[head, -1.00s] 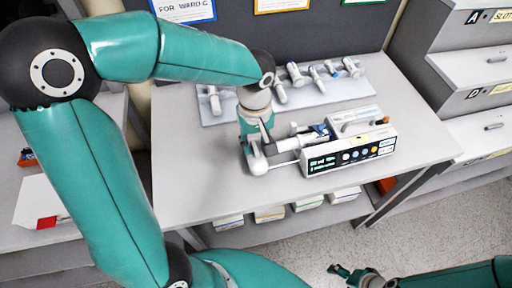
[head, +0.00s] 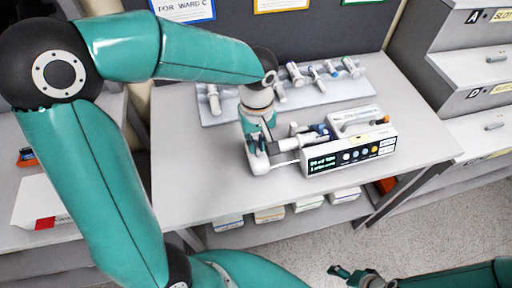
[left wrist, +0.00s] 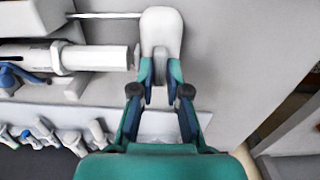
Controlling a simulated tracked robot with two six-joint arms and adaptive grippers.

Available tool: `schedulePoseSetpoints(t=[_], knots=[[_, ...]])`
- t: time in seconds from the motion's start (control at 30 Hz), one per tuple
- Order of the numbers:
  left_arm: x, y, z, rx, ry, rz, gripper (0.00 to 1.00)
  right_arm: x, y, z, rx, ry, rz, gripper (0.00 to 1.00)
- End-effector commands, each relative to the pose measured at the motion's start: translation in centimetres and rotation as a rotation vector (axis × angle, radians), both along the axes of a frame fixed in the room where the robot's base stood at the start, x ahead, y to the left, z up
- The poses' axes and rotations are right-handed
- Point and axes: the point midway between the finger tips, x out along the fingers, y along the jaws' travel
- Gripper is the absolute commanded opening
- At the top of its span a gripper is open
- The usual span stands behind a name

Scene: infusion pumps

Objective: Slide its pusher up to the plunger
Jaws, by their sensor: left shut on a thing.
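The infusion pump (head: 350,152), white with a lit dark screen, stands on the table. A syringe lies along its top, and its plunger end (left wrist: 133,58) points left in the head view. The pump's white pusher (left wrist: 161,30) sits on a thin rod (left wrist: 105,15) just off that plunger end; a narrow gap seems to show between them in the left wrist view. My left gripper (left wrist: 161,75) is shut on the pusher from behind, also seen in the head view (head: 256,148). My right gripper (head: 348,275) is low at the front, away from the table; its fingers are too small to judge.
A pale rack (head: 216,116) with several syringes lies behind the pump. Several boxes (head: 270,214) sit on the shelf below. Drawers (head: 470,68) stand at the right. The table's left front (head: 200,190) is clear.

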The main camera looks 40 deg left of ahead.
Motion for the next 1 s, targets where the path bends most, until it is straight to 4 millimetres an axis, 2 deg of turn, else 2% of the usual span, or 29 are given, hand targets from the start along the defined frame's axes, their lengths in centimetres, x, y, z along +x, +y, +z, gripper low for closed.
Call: schedulePoseSetpoints(t=[0.9,0.93,1.0], knots=[[0.47,-0.37,-0.01,0.0,0.0,0.0,0.03,0.0,0.0,-0.07,0.0,0.0,0.0,0.73],[0.47,-0.37,0.0,0.0,0.0,0.0,0.18,0.0,0.0,-0.06,0.0,0.0,0.0,0.73],[0.47,-0.36,0.0,0.0,0.0,0.0,0.29,0.0,0.0,-0.06,0.0,0.0,0.0,0.73]])
